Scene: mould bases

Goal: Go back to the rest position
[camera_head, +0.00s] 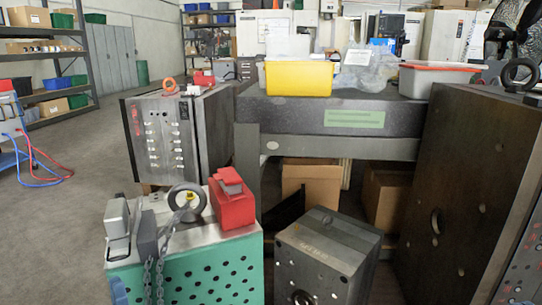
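My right gripper is not in view.
A dark table (280,115) carries a yellow bin (299,78) and a grey, red-rimmed bin (436,80). A grey mould base (326,255) stands in front, a tall dark one (460,190) at right, another (175,135) behind left. Open floor (60,220) lies left.

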